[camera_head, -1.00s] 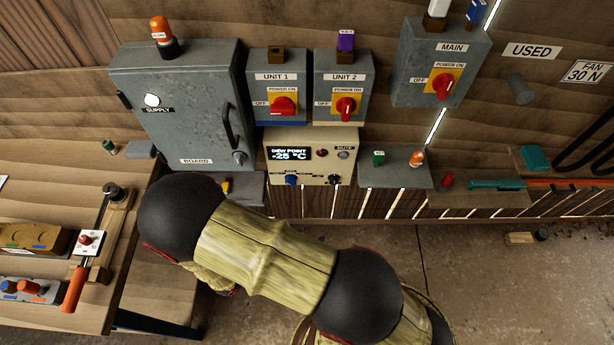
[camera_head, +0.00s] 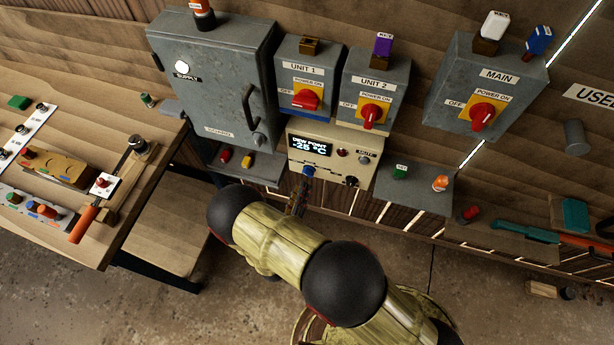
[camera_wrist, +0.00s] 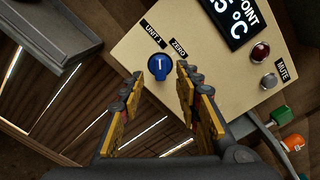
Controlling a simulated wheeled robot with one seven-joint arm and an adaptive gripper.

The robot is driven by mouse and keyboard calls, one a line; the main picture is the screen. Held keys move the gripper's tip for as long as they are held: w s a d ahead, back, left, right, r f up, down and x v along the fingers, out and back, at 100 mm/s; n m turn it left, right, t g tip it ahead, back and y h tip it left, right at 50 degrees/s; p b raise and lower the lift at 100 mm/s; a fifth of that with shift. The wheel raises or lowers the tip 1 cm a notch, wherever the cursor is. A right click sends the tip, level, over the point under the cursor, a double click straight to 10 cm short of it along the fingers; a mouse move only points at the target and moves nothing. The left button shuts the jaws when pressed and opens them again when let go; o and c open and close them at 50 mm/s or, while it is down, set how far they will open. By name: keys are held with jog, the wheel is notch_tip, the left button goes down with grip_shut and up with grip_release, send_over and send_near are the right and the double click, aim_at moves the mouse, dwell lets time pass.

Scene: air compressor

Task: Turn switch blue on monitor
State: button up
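The monitor is a cream box (camera_head: 335,158) with a "DEW POINT" display, mounted on the wall under the Unit 1 and Unit 2 boxes. Its blue switch (camera_head: 308,171) is at the lower left of the panel. In the wrist view the blue switch (camera_wrist: 159,66) is a round knob with a white mark, beside the labels "UNIT 1" and "ZERO". My gripper (camera_wrist: 158,80) is open and empty, its fingertips just below and either side of the knob. I cannot tell whether they touch it. In the head view my gripper (camera_head: 299,196) is partly hidden by my arm.
A second, black knob (camera_head: 351,181) is at the panel's lower right. A red light (camera_wrist: 260,51) and a mute button (camera_wrist: 269,81) are nearby. Small shelves flank the monitor, one with green (camera_head: 400,171) and orange (camera_head: 440,183) items. A workbench (camera_head: 142,215) stands at left.

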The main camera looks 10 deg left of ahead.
aim_at(306, 175)
jog(key=w, duration=0.6)
jog(key=shift+d, duration=0.2)
jog(key=shift+c, duration=1.1)
grip_shut()
